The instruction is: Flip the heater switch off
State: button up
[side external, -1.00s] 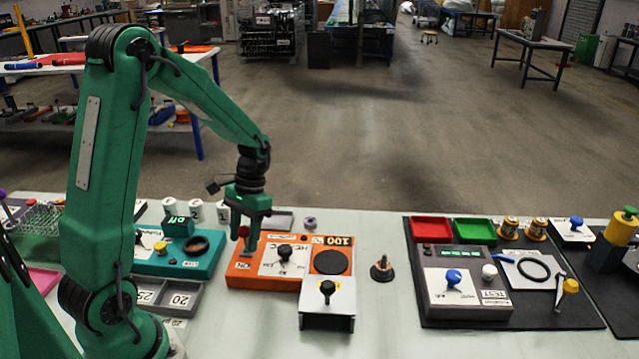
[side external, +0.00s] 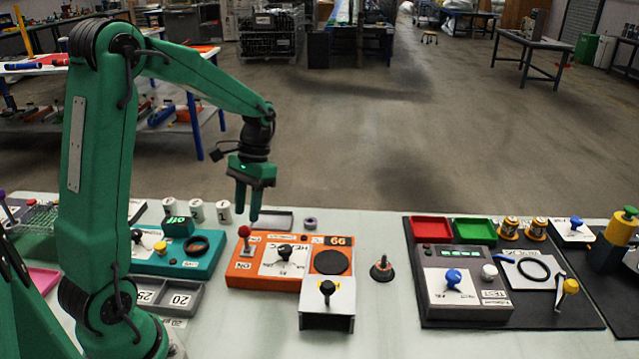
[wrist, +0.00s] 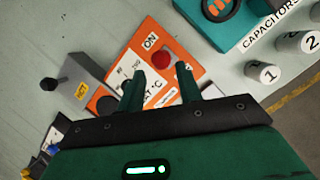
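The orange heater box (side external: 238,275) stands on the pale table, left of the middle. Its switch, a red-knobbed lever (side external: 244,232), stands at the box's back left, with the "ON" label at the front left. The exact lean of the lever is hard to tell. My gripper (side external: 247,214) hangs just above the red knob, apart from it. Its fingers are spread and empty. In the wrist view the red knob (wrist: 160,61) shows between and beyond the open fingertips.
The heater box has a black dial (side external: 285,252), a black round plate (side external: 331,262) and a small display (side external: 339,241). A teal box (side external: 190,262) stands to the left. A silver block with a black knob (side external: 327,288) stands in front. A dark peg (side external: 382,268) stands right.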

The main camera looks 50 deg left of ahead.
aim_at(244, 231)
grip_shut()
jog(key=m, duration=0.2)
jog(key=r+m, duration=0.1)
jog(key=m, duration=0.1)
jog(key=shift+s+d, duration=0.25)
jog(key=shift+s, duration=0.1)
jog(key=m, duration=0.4)
jog(key=shift+s+d+r, duration=0.2)
jog(key=shift+s+r, duration=0.1)
jog(key=shift+r, duration=0.1)
jog(key=m, duration=0.2)
jog(key=r+m, duration=0.1)
jog(key=m, duration=0.1)
jog(key=s+m, duration=0.1)
jog(key=m, duration=0.1)
jog(key=shift+d+r+m+t, duration=0.15)
jog(key=shift+d+m+t, duration=0.15)
jog(key=shift+m, duration=0.1)
jog(key=s+m, duration=0.1)
jog(key=m, duration=0.4)
jog(key=d+r+m, duration=0.1)
jog(key=m, duration=0.4)
jog(key=s+r+m, duration=0.1)
jog(key=m, duration=0.4)
jog(key=shift+s+d+r+m, duration=0.2)
jog(key=shift+s+d+m, duration=0.1)
jog(key=shift+s, duration=0.05)
